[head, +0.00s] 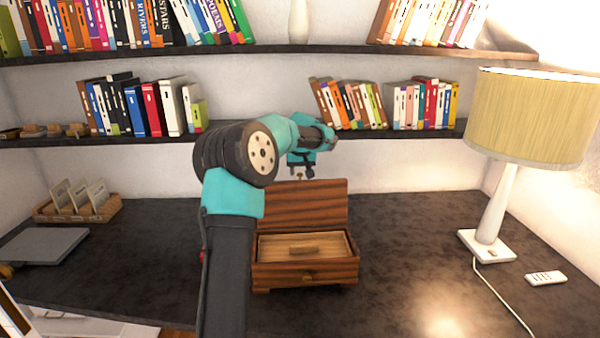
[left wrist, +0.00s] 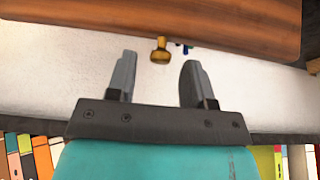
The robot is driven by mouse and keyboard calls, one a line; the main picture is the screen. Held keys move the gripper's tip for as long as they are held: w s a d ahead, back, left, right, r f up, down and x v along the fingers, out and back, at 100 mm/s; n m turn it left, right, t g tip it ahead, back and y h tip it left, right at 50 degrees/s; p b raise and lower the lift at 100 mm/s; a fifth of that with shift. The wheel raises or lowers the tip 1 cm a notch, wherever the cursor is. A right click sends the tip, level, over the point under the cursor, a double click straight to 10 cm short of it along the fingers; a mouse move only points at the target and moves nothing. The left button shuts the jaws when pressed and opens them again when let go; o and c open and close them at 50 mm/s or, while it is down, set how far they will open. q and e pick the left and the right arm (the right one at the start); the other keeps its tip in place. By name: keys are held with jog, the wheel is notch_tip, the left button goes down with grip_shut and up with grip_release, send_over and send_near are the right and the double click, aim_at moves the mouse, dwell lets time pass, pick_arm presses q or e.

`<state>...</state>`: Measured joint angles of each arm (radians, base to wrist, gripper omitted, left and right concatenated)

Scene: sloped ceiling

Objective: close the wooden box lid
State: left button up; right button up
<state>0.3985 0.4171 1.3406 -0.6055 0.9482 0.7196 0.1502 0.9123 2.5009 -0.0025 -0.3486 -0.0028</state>
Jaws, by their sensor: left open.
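The wooden box (head: 305,274) stands on the dark desk with its lid (head: 303,205) raised upright at the back. Inside the box lies a small wooden piece (head: 303,249). My left gripper (head: 302,173) is above and behind the raised lid, near its top edge. In the left wrist view my left gripper (left wrist: 155,75) is open, with its two fingers apart and nothing between them. The lid (left wrist: 190,20) shows there as a wooden panel beyond the fingertips, with a brass knob (left wrist: 160,50) near its edge. My right gripper is not in view.
A shelf of books (head: 140,108) runs behind my arm. A card tray (head: 78,208) and grey laptop-like slab (head: 42,247) are at left.

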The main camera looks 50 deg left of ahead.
pick_arm(q)
jog(key=shift+w+a+f, duration=0.15)
jog(key=shift+a+f, duration=0.05)
jog(key=shift+f, duration=0.35)
grip_shut()
